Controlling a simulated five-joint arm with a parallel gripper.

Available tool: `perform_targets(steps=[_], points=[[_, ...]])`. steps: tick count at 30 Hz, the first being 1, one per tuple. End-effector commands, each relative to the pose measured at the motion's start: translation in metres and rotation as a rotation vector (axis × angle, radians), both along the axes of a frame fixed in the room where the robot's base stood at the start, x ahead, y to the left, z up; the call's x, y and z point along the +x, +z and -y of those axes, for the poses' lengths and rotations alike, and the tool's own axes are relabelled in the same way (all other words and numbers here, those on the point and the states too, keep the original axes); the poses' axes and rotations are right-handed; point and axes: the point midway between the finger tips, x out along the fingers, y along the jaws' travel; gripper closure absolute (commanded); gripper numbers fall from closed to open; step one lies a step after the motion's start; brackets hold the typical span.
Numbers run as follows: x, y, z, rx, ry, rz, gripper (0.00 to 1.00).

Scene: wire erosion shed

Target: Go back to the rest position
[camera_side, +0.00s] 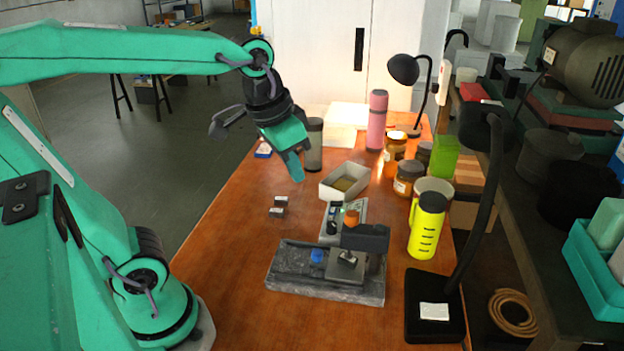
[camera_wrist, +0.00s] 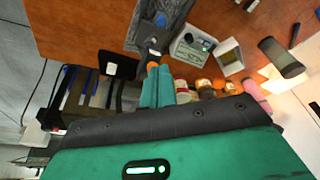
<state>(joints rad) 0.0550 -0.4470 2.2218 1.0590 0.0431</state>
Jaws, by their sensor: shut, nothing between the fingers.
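My gripper (camera_side: 297,172) is shut and empty, with its green fingers pointing down above the far left part of the orange-brown table (camera_side: 230,262). In the wrist view the two green fingertips (camera_wrist: 159,68) lie side by side at the centre, with the table (camera_wrist: 85,28) behind them. My gripper is clear of the things on the table in the side view.
A grey stone block (camera_side: 287,268) carries a small machine. An open box (camera_side: 345,182), two small metal blocks (camera_side: 278,207), a pink bottle (camera_side: 376,120), a yellow bottle (camera_side: 427,226) and jars stand around. A black lamp (camera_side: 434,307) stands at right. The table's front left is bare.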

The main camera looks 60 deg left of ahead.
Motion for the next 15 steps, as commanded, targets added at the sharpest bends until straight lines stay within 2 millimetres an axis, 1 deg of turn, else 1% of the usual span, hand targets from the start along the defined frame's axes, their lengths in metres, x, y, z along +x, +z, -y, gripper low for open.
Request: perform_targets(steps=[1, 6, 9, 15], points=[[-0.009, -0.002, -0.003, -0.002, 0.012, 0.024, 1.00], [-0.031, -0.012, -0.009, -0.012, 0.052, 0.098, 1.00], [-0.042, -0.018, -0.012, -0.016, 0.070, 0.134, 1.00], [-0.053, -0.026, -0.015, -0.021, 0.091, 0.178, 1.00]])
